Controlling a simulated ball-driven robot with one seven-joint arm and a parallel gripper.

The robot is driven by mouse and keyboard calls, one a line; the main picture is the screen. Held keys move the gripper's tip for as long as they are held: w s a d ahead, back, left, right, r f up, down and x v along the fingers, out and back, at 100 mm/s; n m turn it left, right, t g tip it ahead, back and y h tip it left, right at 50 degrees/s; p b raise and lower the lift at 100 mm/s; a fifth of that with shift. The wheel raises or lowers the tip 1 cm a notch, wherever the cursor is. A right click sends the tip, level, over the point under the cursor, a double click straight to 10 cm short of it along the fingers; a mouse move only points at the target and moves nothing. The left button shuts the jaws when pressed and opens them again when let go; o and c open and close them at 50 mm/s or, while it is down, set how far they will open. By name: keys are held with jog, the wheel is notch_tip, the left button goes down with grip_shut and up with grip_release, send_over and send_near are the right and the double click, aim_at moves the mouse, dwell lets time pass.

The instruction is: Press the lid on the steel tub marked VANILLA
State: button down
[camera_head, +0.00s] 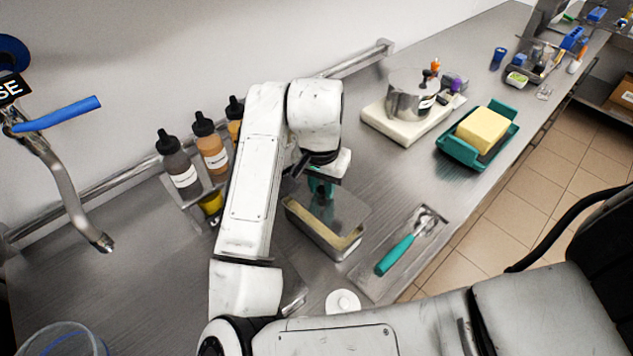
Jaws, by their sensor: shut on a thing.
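A rectangular steel tub (322,251) with pale yellow contents stands on the steel counter near the middle of the view. No VANILLA marking is readable on it. My gripper (320,178) is over its back part, partly hidden by my arm, and is shut on a teal piece (321,187). This looks like the handle of a grey lid (338,208) over the tub. Pale yellow shows along the near edges, so the lid does not appear to cover the whole opening. I cannot tell whether lid and rim touch.
A tray with a teal-handled scoop (396,254) lies right of the tub. Squeeze bottles (181,168) stand in a rack left of my arm. Behind are a steel pot (408,94) on a white board and a teal tray (459,153) with a yellow block.

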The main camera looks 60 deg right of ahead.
aim_at(322, 197)
jog(key=shift+f+b, duration=2.2)
jog(key=shift+f, duration=0.7)
jog(key=shift+f, duration=0.2)
jog(key=shift+c, duration=2)
grip_release()
jog(key=shift+r+p, duration=2.55)
jog(key=shift+r, duration=1)
